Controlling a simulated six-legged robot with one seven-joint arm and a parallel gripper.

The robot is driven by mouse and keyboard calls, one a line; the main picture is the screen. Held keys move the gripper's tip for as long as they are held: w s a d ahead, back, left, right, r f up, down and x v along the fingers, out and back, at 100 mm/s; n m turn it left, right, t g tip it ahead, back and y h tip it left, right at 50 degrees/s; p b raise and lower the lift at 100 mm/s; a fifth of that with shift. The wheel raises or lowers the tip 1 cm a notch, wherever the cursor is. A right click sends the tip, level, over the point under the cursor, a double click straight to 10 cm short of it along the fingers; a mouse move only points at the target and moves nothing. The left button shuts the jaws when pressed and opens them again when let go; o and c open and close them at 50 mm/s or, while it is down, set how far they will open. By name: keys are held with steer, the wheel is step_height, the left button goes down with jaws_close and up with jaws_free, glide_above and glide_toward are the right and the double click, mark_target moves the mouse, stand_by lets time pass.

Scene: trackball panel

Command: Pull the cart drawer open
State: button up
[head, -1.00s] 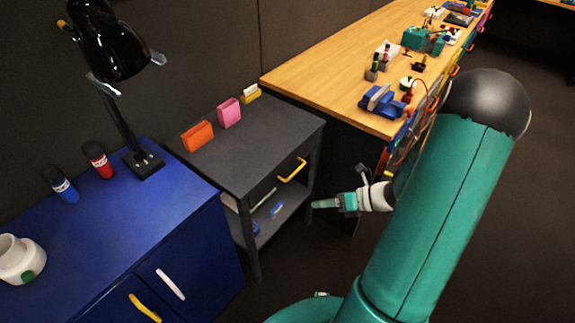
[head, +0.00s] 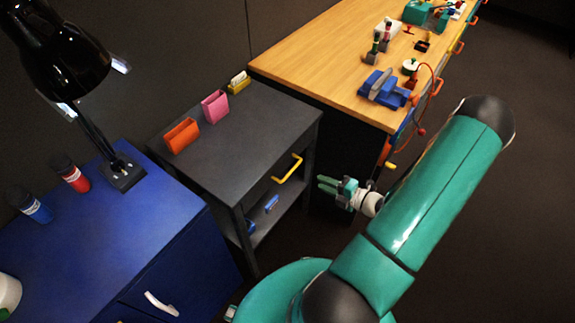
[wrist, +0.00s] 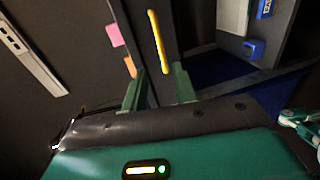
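The dark grey cart (head: 240,130) stands between the blue cabinet and the wooden bench. Its drawer has a yellow bar handle (head: 288,168) on the front, facing my arm, and the drawer looks shut. My gripper (head: 327,185) is to the right of the handle, apart from it, with nothing held. In the wrist view the two green fingers (wrist: 158,87) are spread apart. The yellow handle (wrist: 158,42) shows upright in that view, beyond the fingertips and roughly between them.
The blue cabinet (head: 95,240) with a black lamp (head: 60,60) is at the left. The wooden bench (head: 330,65) with tools stands behind and right. Orange (head: 182,135) and pink (head: 215,106) holders sit on the cart top. Dark floor is clear at right.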

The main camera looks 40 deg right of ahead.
mark_target(292, 170)
steer(key=x, duration=1.3)
steer(key=shift+w+a+f, duration=0.1)
steer(key=shift+a, duration=0.15)
jaws_close()
